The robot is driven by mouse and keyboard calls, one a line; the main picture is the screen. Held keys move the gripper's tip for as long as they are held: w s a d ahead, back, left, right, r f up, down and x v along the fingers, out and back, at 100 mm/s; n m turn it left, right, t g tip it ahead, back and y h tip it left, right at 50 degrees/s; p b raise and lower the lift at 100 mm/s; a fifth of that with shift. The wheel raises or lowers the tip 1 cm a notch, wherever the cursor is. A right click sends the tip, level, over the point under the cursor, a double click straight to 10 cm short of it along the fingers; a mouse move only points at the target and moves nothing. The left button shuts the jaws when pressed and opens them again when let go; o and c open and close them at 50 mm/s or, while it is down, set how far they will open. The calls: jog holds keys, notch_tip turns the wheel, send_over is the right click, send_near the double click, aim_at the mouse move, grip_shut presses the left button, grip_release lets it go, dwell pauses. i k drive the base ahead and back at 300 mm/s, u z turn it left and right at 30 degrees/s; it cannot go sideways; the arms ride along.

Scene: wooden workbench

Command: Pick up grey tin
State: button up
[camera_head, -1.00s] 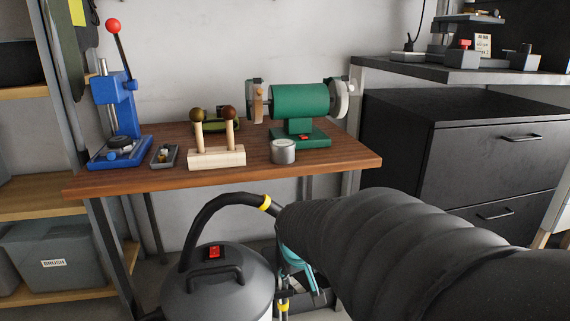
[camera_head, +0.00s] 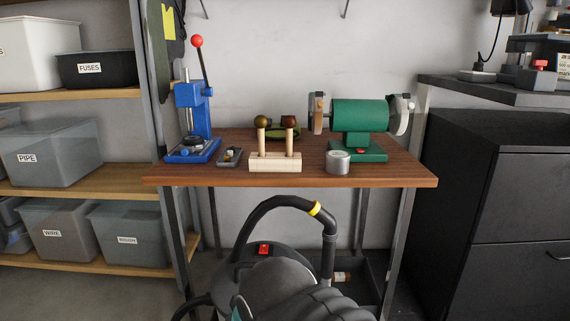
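The grey tin (camera_head: 338,161) is a short, round metal can standing upright near the front edge of the wooden workbench (camera_head: 215,178), right of centre. It stands just in front of the green bench grinder's base (camera_head: 372,154). Nothing hides or touches its front side. A dark ribbed part of my arm shows at the bottom middle of the picture, low in front of the bench. I cannot make out my gripper's fingers, and nothing of the gripper is seen near the tin.
A vacuum cleaner (camera_head: 262,261) stands under the bench front. Shelves with bins lie left; a black cabinet (camera_head: 490,185) stands right.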

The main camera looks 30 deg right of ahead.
aim_at(337, 162)
jog(key=u, duration=1.6)
jog(key=i, duration=1.85)
jog(key=z, duration=3.85)
jog(key=i, duration=0.5)
